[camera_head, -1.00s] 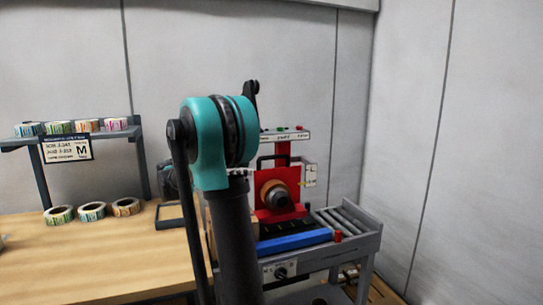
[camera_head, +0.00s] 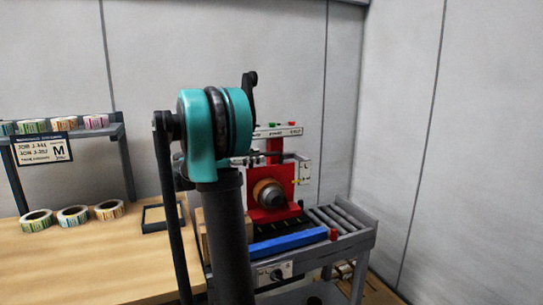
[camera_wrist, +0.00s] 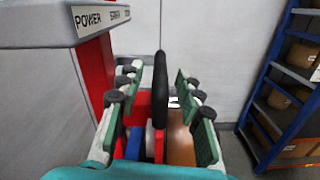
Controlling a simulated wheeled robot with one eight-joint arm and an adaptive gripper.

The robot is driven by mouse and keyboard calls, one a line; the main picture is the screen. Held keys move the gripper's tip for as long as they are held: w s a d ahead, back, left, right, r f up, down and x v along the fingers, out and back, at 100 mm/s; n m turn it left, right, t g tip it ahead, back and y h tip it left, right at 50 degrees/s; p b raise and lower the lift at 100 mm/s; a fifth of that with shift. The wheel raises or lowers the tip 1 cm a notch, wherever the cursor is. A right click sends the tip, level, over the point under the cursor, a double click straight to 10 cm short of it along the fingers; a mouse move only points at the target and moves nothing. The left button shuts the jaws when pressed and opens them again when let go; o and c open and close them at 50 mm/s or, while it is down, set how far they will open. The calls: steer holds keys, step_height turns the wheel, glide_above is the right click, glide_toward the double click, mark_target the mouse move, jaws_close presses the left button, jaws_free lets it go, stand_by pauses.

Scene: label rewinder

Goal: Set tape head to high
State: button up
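The red machine (camera_head: 257,203) with a round brown-and-dark roll (camera_head: 269,194) on its face stands on a grey roller bench. A white plate (camera_head: 304,171) with small marks, one resembling an L, is at its right side. In the wrist view, my gripper (camera_wrist: 157,100) is open, with green-padded fingers left and right. A black upright bar (camera_wrist: 160,88), seemingly the machine's handle, shows between the fingers, apart from both pads. Red and blue machine parts lie below it. In the head view my arm hides most of the gripper and the machine's left side.
A panel lettered POWER (camera_wrist: 89,20) overhangs at the left of the wrist view. A blue bar (camera_head: 290,243) and a knob (camera_head: 277,274) are at the bench's front. A wooden table (camera_head: 75,265) with tape rolls stands left. Blue shelving (camera_wrist: 285,100) with boxes is at right.

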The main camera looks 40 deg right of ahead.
mark_target(277, 154)
steer(key=x, duration=0.7)
steer(key=shift+c, duration=0.5)
jaws_close()
